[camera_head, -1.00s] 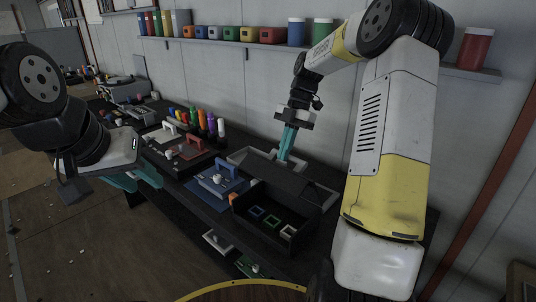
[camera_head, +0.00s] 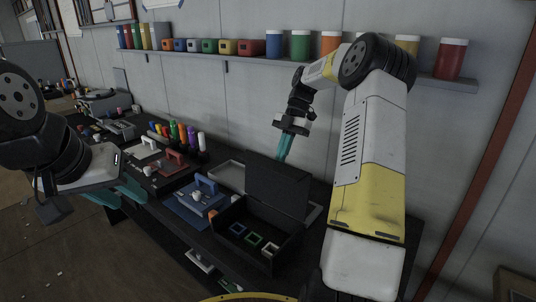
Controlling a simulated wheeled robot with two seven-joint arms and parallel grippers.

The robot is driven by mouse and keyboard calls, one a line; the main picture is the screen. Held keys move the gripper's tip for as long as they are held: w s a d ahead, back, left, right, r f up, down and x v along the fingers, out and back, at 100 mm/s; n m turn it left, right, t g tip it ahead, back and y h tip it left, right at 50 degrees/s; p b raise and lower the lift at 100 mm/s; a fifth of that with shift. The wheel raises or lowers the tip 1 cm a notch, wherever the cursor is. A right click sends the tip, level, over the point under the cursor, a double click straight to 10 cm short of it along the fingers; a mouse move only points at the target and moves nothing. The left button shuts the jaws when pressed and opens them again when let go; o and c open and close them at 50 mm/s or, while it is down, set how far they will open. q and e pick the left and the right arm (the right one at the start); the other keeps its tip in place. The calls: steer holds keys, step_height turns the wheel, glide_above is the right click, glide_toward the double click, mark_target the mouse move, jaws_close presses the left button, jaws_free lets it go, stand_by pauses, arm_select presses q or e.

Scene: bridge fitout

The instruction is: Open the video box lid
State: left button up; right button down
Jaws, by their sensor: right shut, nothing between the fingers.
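The black video box (camera_head: 244,245) stands open on the dark bench, with blue, green and white square frames inside. Its black lid (camera_head: 277,187) stands roughly upright at the box's back edge. My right gripper (camera_head: 284,157) is shut and empty. Its teal fingers point down at the lid's top edge, with the tips at or just behind it; I cannot tell whether they touch. My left gripper (camera_head: 122,194) is at the left, over the bench's front edge and away from the box. Its teal fingers look spread and empty.
A blue case (camera_head: 186,208) with a handle stands left of the video box. Several coloured bottles (camera_head: 183,134) stand behind it. A wall shelf (camera_head: 232,58) with books, boxes and jars runs above the bench. A grey tray (camera_head: 226,173) lies behind the box.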

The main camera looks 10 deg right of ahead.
stand_by(0.4)
step_height(320, 180, up, 4)
steer(key=shift+f, duration=0.15)
steer(key=s+a+r+m+t+h, duration=0.1)
steer(key=s+a+r+m+t, duration=0.1)
steer(key=s+m, duration=0.6)
steer(key=s+a+r+m+t+h, duration=0.1)
steer(key=s+a+r+m+t, duration=0.1)
steer(key=s+m, duration=0.6)
steer(key=s+a+r+m+t, duration=0.2)
steer(key=s+a+m+t, duration=0.2)
steer(key=s+m, duration=0.5)
steer(key=shift+s+r+t+h, duration=0.25)
steer(key=shift+t+h, duration=0.15)
steer(key=shift+t, duration=0.7)
steer(key=shift+a, duration=0.1)
stand_by(0.7)
